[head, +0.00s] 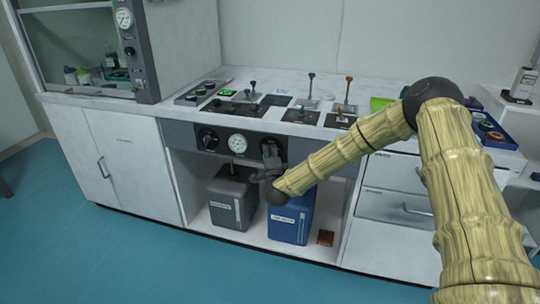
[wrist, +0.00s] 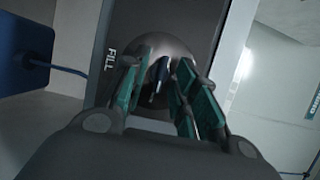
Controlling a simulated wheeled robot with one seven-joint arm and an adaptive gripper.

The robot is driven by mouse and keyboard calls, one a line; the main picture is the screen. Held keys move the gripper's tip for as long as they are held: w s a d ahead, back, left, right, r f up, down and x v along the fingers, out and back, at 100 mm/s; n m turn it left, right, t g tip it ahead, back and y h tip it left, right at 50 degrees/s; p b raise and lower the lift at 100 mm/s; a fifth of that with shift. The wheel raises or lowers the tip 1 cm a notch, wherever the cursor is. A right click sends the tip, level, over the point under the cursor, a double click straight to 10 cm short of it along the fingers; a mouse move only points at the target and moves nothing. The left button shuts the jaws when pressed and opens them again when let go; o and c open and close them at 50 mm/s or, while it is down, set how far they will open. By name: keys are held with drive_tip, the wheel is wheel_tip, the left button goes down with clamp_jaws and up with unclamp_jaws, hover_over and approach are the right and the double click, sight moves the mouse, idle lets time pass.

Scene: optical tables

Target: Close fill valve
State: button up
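The fill valve (wrist: 158,80) is a dark round knob with a raised grip bar, on a dark panel (wrist: 122,22) marked FILL in the wrist view. My gripper (wrist: 165,68) is in front of it, its two green-padded fingers on either side of the grip bar. A gap shows between the fingers, and I cannot tell whether either one touches the bar. In the head view, my gripper (head: 268,165) is at the right end of the front panel and hides most of the valve there.
A round gauge (head: 237,145) and another knob (head: 208,138) sit left on the same panel. Below are a grey canister (head: 232,200) and a blue canister (head: 289,222) on an open shelf. Several instruments stand on the white bench top above.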

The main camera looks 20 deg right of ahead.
clamp_jaws()
drive_tip(key=shift+r, duration=0.1)
drive_tip(key=shift+w+a+r+n+g+h+p, duration=0.1)
drive_tip(key=shift+n+g+h+p, duration=0.7)
drive_tip(key=shift+n+p, duration=1.5)
drive_tip(key=shift+a+r+n+g+h+p, duration=0.15)
drive_tip(key=shift+n+g+h+p, duration=0.2)
drive_tip(key=shift+n+g+p, duration=1.45)
drive_tip(key=shift+w+a+r+n+g+h+p, duration=0.1)
drive_tip(key=shift+n+g+h+p, duration=0.5)
drive_tip(key=shift+n+p, duration=2.15)
drive_tip(key=shift+f, duration=0.15)
